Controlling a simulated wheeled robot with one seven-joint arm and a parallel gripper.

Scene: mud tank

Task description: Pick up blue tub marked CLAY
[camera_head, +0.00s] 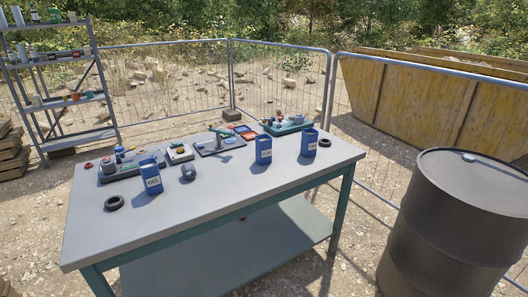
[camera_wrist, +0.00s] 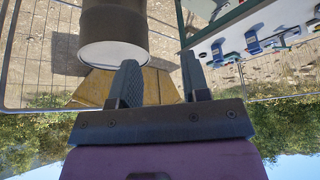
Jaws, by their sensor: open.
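Three blue tubs stand upright on the grey worktable (camera_head: 215,199) in the head view. The left tub (camera_head: 151,178) has a pale label that seems to read GEL. The middle tub (camera_head: 264,150) and the right tub (camera_head: 309,143) also have pale labels, too small to read, so I cannot tell which is marked CLAY. My gripper (camera_wrist: 158,66) shows only in the wrist view, open and empty, its fingers apart. That view is upside down, with the tabletop at upper right, away from the fingers.
Black rings (camera_head: 114,203), trays of small parts (camera_head: 288,125) and a grey roll (camera_head: 188,172) share the table. A dark drum (camera_head: 455,225) stands right of it. Metal fencing (camera_head: 170,75), a shelf rack (camera_head: 60,100) and a yellow skip (camera_head: 420,98) stand behind. The table's front is clear.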

